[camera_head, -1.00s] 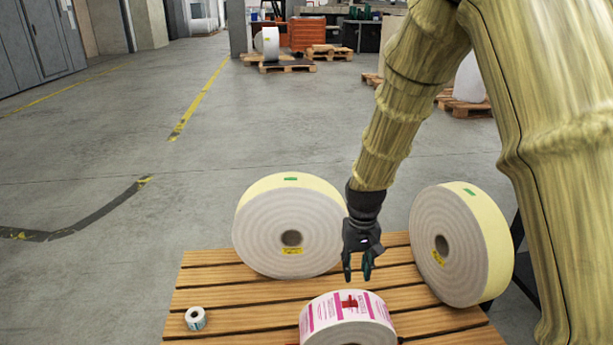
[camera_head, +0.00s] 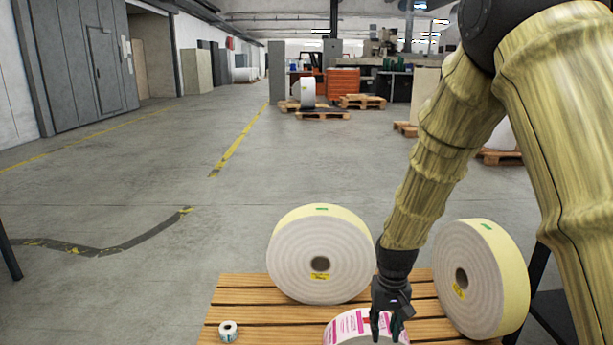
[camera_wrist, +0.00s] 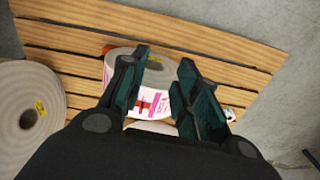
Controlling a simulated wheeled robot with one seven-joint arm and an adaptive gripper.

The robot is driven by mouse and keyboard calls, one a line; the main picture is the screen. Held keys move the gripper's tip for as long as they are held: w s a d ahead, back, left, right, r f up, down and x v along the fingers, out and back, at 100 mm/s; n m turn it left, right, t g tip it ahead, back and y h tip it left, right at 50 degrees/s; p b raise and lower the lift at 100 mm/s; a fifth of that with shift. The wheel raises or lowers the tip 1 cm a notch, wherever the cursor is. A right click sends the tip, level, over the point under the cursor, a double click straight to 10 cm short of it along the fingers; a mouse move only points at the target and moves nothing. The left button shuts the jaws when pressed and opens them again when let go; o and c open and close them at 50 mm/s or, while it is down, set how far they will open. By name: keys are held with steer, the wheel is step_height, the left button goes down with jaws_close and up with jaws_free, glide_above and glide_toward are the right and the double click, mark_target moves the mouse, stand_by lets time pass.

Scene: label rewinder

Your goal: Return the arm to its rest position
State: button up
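My gripper (camera_head: 388,322) hangs fingers-down at the end of my arm, over the slatted wooden table (camera_head: 245,296). In the head view its fingers overlap the white roll with pink print (camera_head: 346,326), which is cut off by the lower edge. In the wrist view the two fingers (camera_wrist: 163,62) are apart with nothing held between them. The printed roll (camera_wrist: 151,79) shows behind and between them, partly hidden by the fingers. I cannot tell how far the fingertips are from the roll.
Two large pale rolls stand on the table, one left of my gripper (camera_head: 320,262) and one right (camera_head: 480,278). A small roll (camera_head: 228,331) is at the front left. Grey floor (camera_head: 130,205) is clear on the left; pallets (camera_head: 322,115) stand far back.

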steer(key=s+d+f, duration=0.1)
steer(key=s+f, duration=0.6)
steer(key=f, duration=0.3)
steer(key=s+d+f, duration=0.2)
steer(key=s+f, duration=0.4)
steer(key=f, duration=0.5)
steer(key=s+d+f, duration=0.1)
steer(key=s+f, duration=0.4)
steer(key=s, duration=0.6)
steer(key=s+f, duration=0.6)
steer(key=s, duration=0.5)
step_height(320, 180, up, 32)
steer(key=p, duration=3.1)
steer(key=shift+s+f+p, duration=0.15)
steer(key=shift+s+p, duration=0.25)
